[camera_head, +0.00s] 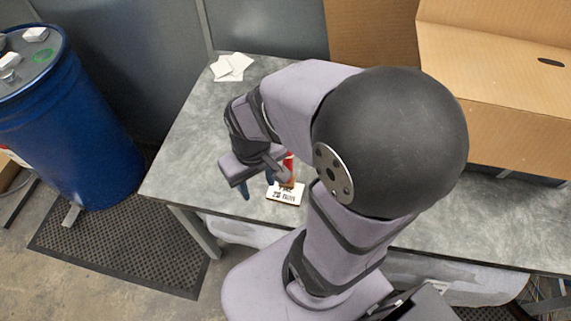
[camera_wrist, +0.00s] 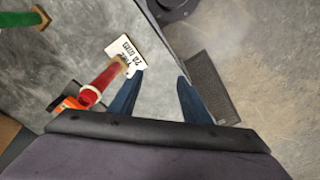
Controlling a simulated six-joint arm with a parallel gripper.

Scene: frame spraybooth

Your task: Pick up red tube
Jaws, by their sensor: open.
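The red tube (camera_head: 289,168) stands on the grey table, partly hidden by my gripper in the head view. A small pale plate with dark lettering (camera_head: 286,195) is at its foot. In the wrist view the red tube (camera_wrist: 103,83) has a pale ring near its upper end and lies left of the left finger, outside the jaws. The lettered plate (camera_wrist: 122,52) shows beyond it. My gripper (camera_wrist: 161,77) is open, with two blue fingers apart and nothing between them. In the head view my gripper (camera_head: 257,188) is just left of the tube.
A green tube (camera_wrist: 18,20) is at the upper left of the wrist view. An orange and black item (camera_wrist: 69,103) sits close by the red tube. White papers (camera_head: 232,67) lie at the table's back. A cardboard box (camera_head: 500,60) is at right; a blue barrel (camera_head: 70,130) stands left.

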